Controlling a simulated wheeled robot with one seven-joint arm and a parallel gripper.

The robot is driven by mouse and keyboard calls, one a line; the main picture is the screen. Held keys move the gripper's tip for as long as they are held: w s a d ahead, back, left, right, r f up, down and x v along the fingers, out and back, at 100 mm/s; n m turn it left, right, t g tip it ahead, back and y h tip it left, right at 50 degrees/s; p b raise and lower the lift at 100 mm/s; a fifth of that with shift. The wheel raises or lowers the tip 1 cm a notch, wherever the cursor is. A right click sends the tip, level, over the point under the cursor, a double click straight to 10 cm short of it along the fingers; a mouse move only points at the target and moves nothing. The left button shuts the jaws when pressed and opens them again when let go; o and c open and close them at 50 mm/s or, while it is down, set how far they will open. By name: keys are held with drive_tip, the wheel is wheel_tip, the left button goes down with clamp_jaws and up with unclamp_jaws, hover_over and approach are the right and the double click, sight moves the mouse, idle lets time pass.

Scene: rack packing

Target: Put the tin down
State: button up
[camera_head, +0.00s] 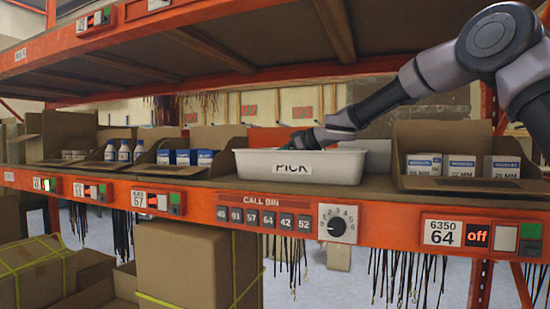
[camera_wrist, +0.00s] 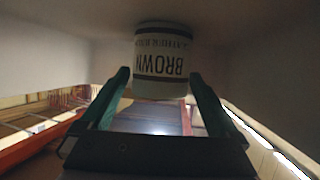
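The tin, white with dark bands and the word BROWN (camera_wrist: 162,64), shows upside down at the top middle of the wrist view. The green fingers of my gripper (camera_wrist: 160,74) lie close along both of its sides, and it appears held between their tips. Pale surfaces surround the tin, and I cannot tell whether its far end touches the one behind it. In the head view my gripper reaches down behind the front wall of the white bin marked PICK (camera_head: 300,167); the fingertips and the tin are hidden there.
The bin stands on an orange-edged shelf (camera_head: 390,222). An open carton of small boxes (camera_head: 460,165) is to its right; cartons with blue packs (camera_head: 185,157) and bottles (camera_head: 123,151) are to its left. An upper shelf (camera_head: 180,60) hangs above.

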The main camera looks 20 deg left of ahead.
drive_tip(key=shift+d+r, duration=0.2)
drive_tip(key=shift+d, duration=0.05)
drive_tip(key=v, duration=0.7)
drive_tip(key=shift+s, duration=0.1)
drive_tip(key=shift+r, duration=0.1)
